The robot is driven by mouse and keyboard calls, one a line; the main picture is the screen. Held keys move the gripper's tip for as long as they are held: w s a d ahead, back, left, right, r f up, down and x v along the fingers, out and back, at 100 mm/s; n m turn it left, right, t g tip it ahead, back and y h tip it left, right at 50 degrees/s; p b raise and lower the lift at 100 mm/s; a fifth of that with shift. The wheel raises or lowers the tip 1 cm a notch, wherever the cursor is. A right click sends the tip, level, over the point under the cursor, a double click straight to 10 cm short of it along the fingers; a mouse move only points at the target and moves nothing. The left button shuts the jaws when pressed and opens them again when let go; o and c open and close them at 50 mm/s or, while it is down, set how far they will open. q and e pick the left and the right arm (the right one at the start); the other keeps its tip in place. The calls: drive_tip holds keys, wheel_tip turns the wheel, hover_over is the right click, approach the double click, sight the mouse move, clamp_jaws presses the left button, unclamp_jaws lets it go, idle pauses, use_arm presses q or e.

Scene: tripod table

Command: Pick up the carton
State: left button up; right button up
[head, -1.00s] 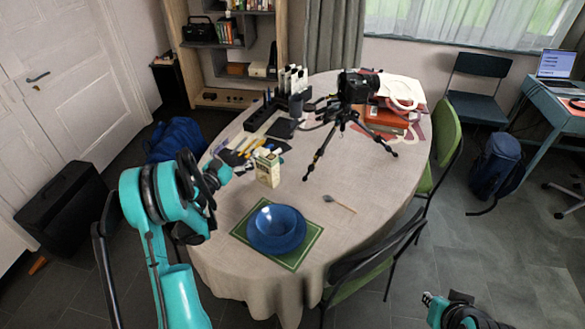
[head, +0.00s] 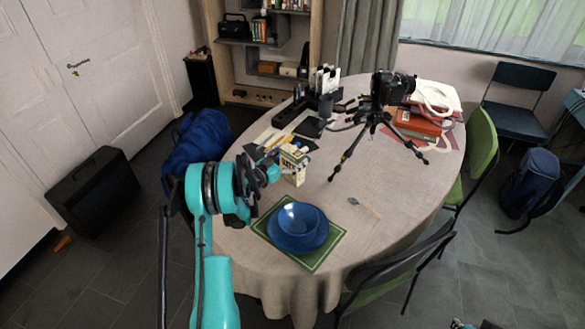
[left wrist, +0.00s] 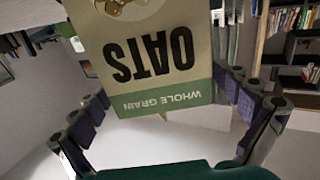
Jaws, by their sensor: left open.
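The carton (head: 294,167) is a cream and green box standing upright on the table, behind the blue bowl. In the left wrist view the carton (left wrist: 160,55) appears upside down, with "OATS" and "WHOLE GRAIN" on its face. My left gripper (head: 277,164) is beside the carton on its left. The left wrist view shows this gripper (left wrist: 168,95) open, its dark-padded fingers spread on either side of the carton. I see no clear grip on it. Only a sliver of my right arm shows at the bottom edge of the head view; its jaws cannot be made out.
A blue bowl (head: 299,220) on a plate sits on a green placemat (head: 322,255) in front of the carton. A camera tripod (head: 368,130) stands to the right. Pens and dark items lie behind. A spoon (head: 365,206) lies on bare tablecloth at right.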

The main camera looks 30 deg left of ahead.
use_arm(q)
drive_tip(key=c, duration=1.8)
drive_tip(key=shift+r, duration=0.1)
drive_tip(key=shift+c, duration=0.2)
